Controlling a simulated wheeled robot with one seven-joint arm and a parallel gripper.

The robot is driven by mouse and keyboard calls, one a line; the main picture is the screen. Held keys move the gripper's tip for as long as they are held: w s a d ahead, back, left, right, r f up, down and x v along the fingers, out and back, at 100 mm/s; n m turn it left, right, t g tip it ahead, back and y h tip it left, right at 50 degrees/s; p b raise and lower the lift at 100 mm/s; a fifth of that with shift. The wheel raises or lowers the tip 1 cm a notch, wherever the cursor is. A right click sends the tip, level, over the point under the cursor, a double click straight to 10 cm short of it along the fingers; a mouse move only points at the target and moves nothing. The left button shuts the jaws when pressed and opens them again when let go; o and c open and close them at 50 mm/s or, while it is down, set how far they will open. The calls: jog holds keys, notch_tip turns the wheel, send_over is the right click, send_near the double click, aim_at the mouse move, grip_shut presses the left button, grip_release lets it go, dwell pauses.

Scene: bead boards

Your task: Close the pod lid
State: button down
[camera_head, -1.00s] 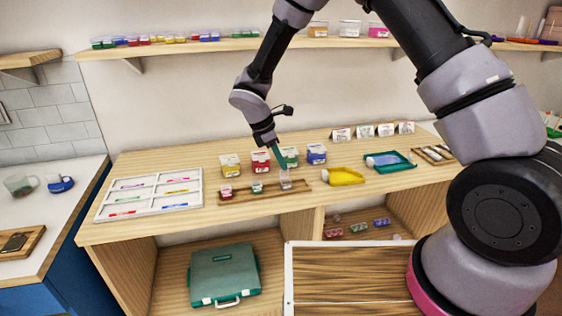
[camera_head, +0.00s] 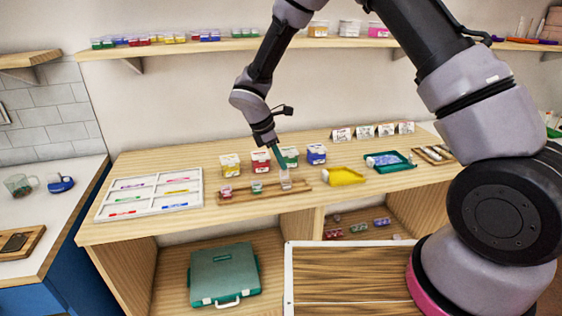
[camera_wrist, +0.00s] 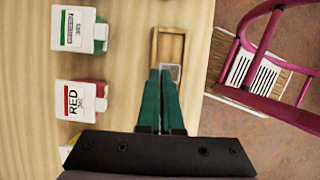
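Small pods stand in a long wooden tray (camera_head: 240,198) on the counter: a red-filled one (camera_head: 226,192), a green-filled one (camera_head: 257,187) and a clear, pale one (camera_head: 286,184) at the right. The pale pod seems to have a clear lid standing up, but it is too small to be sure. My gripper (camera_head: 282,163) points down just above and behind this pod. In the wrist view, its teal fingers (camera_wrist: 160,72) are together with nothing visible between them. Their tips overlap the pale pod (camera_wrist: 175,72) in the tray (camera_wrist: 168,31); I cannot tell whether they touch.
Yellow, red (camera_head: 260,160), green (camera_head: 289,156) and blue (camera_head: 316,153) labelled boxes stand close behind the tray. A yellow scoop-like tray (camera_head: 346,176) and a teal tray (camera_head: 391,161) lie to the right. A white divided tray (camera_head: 150,195) lies left.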

jog(key=shift+s, duration=0.1)
dwell(0.4)
jog(key=shift+s+d+t+y, duration=0.15)
jog(key=shift+s+t, duration=0.25)
jog(key=shift+t, duration=0.25)
jog(key=shift+s+d+t+y, duration=0.15)
jog(key=shift+s+t, duration=0.25)
jog(key=shift+t, duration=0.25)
jog(key=t, duration=0.1)
jog(key=s+m+t, duration=0.1)
jog(key=shift+s+d+f+t+y, duration=0.1)
jog(key=shift+s+f+t+y, duration=0.2)
jog(key=shift+f+t, duration=0.1)
jog(key=shift+s+d+f+m+t, duration=0.15)
jog(key=shift+s+f+t, duration=0.15)
jog(key=shift+t, duration=0.25)
jog(key=shift+s+d+f+m+t, duration=0.15)
jog(key=shift+s+t, duration=0.1)
jog(key=shift+t, duration=0.3)
jog(key=shift+s+d+f+m+t+y, duration=0.1)
jog(key=shift+s+f+m+t+y, duration=0.25)
jog(key=shift+t, duration=0.55)
jog(key=shift+s+f+m+t+y, duration=0.2)
jog(key=shift+f+t, duration=0.2)
jog(key=shift+t, duration=0.5)
jog(key=c, duration=1.1)
grip_release()
jog(key=shift+o, duration=0.2)
